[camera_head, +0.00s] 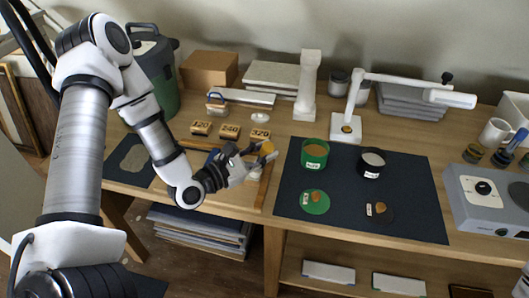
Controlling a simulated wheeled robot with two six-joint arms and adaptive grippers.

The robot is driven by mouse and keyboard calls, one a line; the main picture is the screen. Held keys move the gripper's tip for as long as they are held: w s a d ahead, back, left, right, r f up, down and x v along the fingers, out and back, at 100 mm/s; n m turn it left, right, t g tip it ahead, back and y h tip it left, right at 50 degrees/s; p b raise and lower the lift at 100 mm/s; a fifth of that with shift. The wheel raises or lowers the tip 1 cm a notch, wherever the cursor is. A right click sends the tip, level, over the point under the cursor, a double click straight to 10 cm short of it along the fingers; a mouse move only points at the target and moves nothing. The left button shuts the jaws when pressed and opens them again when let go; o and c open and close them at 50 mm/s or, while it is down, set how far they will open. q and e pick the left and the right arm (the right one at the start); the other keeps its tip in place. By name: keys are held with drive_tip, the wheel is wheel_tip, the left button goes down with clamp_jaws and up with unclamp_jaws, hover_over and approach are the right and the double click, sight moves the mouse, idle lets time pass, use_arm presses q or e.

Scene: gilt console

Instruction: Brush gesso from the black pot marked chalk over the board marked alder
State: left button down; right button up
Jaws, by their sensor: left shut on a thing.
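My left gripper (262,155) reaches in from the left and is shut on a small amber-coloured thing (268,147). Most of that thing is hidden, so I cannot tell whether it is a brush. A black pot (371,168) with pale contents and a small label stands on the dark mat, to the right of the gripper. Its lettering is too small to read. A light wooden board or frame (258,192) lies under and beside the gripper, largely covered by my arm; no alder mark is legible. My right gripper is out of view.
On the dark mat (420,205) are a green pot (314,158), a green disc (315,203) and a dark disc (380,212). Blocks marked 120, 240 and 320 (261,135) sit behind the gripper. A white lamp (345,128) stands behind the mat. A grey hotplate (475,195) is at right.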

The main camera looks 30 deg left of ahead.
use_arm(q)
drive_tip(key=shift+w+a+r+p, duration=0.15)
drive_tip(key=shift+r+p, duration=0.4)
drive_tip(key=shift+r, duration=0.4)
wheel_tip(320, 180, up, 3)
drive_tip(key=shift+r+p, duration=0.1)
drive_tip(key=shift+p, duration=1)
drive_tip(key=shift+r+p, duration=0.4)
drive_tip(key=shift+r, duration=0.2)
